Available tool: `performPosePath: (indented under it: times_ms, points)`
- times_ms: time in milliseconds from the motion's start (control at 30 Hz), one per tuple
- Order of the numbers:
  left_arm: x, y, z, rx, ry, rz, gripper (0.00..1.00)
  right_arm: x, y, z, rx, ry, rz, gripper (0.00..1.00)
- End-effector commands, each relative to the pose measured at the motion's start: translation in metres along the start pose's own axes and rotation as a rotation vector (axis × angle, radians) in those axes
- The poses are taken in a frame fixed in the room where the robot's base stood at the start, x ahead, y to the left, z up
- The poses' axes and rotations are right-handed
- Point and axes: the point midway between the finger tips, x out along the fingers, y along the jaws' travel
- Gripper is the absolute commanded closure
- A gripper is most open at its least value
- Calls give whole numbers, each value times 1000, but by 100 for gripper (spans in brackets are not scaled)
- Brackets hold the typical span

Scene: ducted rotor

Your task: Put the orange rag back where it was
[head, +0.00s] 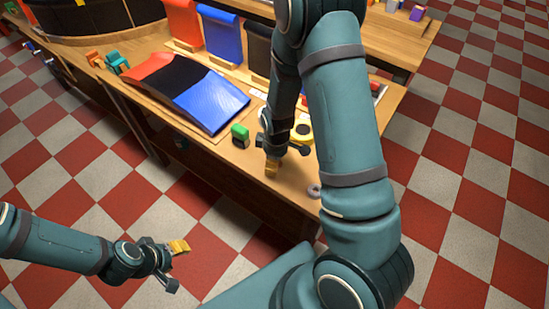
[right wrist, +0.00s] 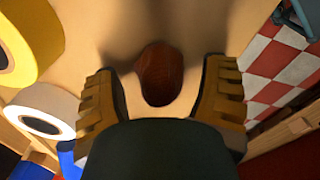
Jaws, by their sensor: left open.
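A rounded reddish-orange lump (right wrist: 158,76), which looks like the orange rag, lies on the wooden tabletop between the fingers of my right gripper (right wrist: 161,82). Gaps show on both sides, so the fingers are apart and not touching it. In the head view my right gripper (head: 273,164) points down near the table's front edge and hides the lump. My left gripper (head: 178,264) is open and empty, away from the table above the checkered floor at the lower left.
Close to my right gripper are a yellow tape roll (head: 302,133), a white roll (right wrist: 40,109), a green block (head: 240,136) and a grey ring (head: 314,191). A sloped red, black and blue panel (head: 210,100) lies to the left. Upright colored panels stand behind.

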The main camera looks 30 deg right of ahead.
Motion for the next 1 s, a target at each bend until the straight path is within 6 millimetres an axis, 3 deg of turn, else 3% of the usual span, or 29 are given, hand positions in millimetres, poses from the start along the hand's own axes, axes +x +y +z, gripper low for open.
performPosePath:
  times_ms: [333,700,1000]
  points:
    - [-5,2,0,0,-2,0,53,-12,0,-1,0,1,1,27]
    - [-26,10,2,-2,-11,0,53,-86,1,-1,0,4,3,27]
    - [-34,12,-3,-5,0,-1,53,-120,0,0,1,0,0,27]
